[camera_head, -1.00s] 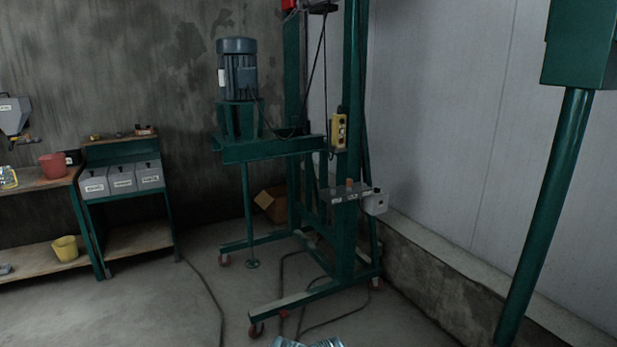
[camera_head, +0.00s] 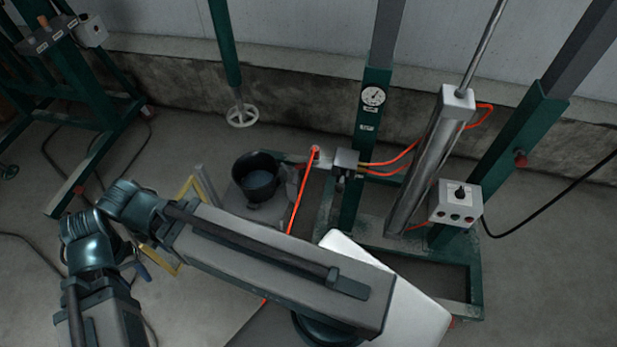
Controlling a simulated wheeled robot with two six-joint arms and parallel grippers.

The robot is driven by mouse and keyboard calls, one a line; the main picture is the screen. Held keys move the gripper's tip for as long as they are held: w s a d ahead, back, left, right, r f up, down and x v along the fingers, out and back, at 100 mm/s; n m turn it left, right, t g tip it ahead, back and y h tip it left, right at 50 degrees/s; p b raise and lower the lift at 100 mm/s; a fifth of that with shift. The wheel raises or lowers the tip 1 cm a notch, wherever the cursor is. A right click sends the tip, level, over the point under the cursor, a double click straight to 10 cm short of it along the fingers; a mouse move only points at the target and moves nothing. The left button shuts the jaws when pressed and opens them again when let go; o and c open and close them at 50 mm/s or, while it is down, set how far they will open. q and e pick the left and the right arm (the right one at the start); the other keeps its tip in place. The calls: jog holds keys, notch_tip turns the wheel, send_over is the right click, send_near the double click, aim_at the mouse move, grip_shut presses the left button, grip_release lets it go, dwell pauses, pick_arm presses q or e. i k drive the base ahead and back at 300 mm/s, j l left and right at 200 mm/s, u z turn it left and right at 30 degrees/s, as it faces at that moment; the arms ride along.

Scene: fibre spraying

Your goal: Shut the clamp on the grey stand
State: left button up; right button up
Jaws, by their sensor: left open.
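My left arm, grey with teal joints, lies across the lower left and middle. Its gripper is open, but its fingertips cannot be made out clearly. No clamp can be told for sure. A grey block (camera_head: 346,160) with orange hoses sits beside a green post carrying a round gauge (camera_head: 373,96). A short grey post (camera_head: 206,184) rises beside a yellow frame (camera_head: 188,188) behind my arm, which hides their lower parts. I cannot tell whether either is the grey stand. My right gripper is not in view.
A black bucket (camera_head: 256,178) stands on a grey base left of the gauge post. A slanted metal cylinder (camera_head: 428,165) and a control box (camera_head: 456,203) stand to the right. A white panel (camera_head: 425,318) is at lower right. Orange hoses cross between; bare floor (camera_head: 550,265) is at right.

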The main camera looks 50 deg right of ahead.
aim_at(303, 165)
jog(key=z, duration=1.6)
